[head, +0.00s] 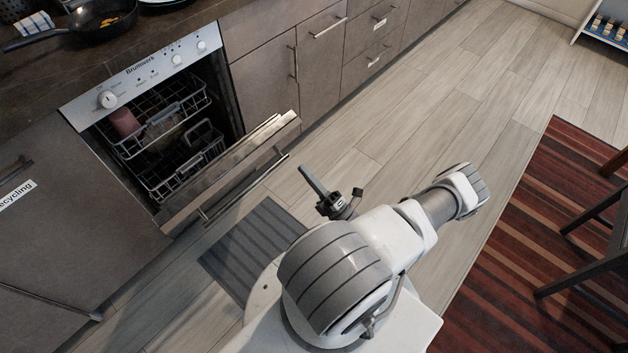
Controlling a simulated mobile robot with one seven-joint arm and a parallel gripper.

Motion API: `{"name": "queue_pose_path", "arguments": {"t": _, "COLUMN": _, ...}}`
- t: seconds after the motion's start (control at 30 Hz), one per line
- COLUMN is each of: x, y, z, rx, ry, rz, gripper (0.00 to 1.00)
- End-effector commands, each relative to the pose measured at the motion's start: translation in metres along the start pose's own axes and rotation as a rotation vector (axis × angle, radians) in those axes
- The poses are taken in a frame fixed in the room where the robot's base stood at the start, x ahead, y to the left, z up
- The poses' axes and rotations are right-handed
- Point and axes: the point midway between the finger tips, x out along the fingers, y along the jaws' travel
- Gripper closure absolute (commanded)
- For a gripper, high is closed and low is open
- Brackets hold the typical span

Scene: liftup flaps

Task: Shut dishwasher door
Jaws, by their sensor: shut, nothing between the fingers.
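The dishwasher (143,75) stands in the cabinet row at the upper left, with a white control panel and two wire racks inside. Its door (228,172) is partly open, tilted outward and down, with a long bar handle (245,188) on its outer side. My gripper (308,172) is shut and empty. It is in front of the door, to the right of the handle in the picture, and appears apart from it. My arm hides part of the floor.
A dark grey mat (250,245) lies on the floor below the door. Cabinets (263,95) with handles flank the dishwasher. A pan (95,22) sits on the counter. A striped rug (545,230) and a dark chair (590,250) are at the right. The wooden floor beyond my arm is clear.

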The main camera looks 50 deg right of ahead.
Motion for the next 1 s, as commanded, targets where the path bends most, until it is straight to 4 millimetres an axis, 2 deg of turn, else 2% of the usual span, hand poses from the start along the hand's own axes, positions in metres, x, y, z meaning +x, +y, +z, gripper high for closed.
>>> {"name": "queue_pose_path", "arguments": {"t": 0.03, "x": 0.012, "y": 0.000, "z": 0.000, "rx": 0.001, "ry": 0.002, "rz": 0.003, "gripper": 1.00}}
{"name": "queue_pose_path", "arguments": {"t": 0.2, "x": 0.046, "y": 0.000, "z": -0.001, "rx": 0.001, "ry": 0.003, "rz": 0.001, "gripper": 1.00}}
{"name": "queue_pose_path", "arguments": {"t": 0.4, "x": 0.072, "y": -0.001, "z": -0.001, "rx": 0.000, "ry": 0.002, "rz": 0.000, "gripper": 1.00}}
{"name": "queue_pose_path", "arguments": {"t": 0.6, "x": 0.082, "y": 0.000, "z": -0.001, "rx": 0.000, "ry": 0.001, "rz": -0.001, "gripper": 1.00}}
{"name": "queue_pose_path", "arguments": {"t": 1.0, "x": 0.084, "y": 0.002, "z": 0.001, "rx": -0.001, "ry": 0.002, "rz": -0.005, "gripper": 1.00}}
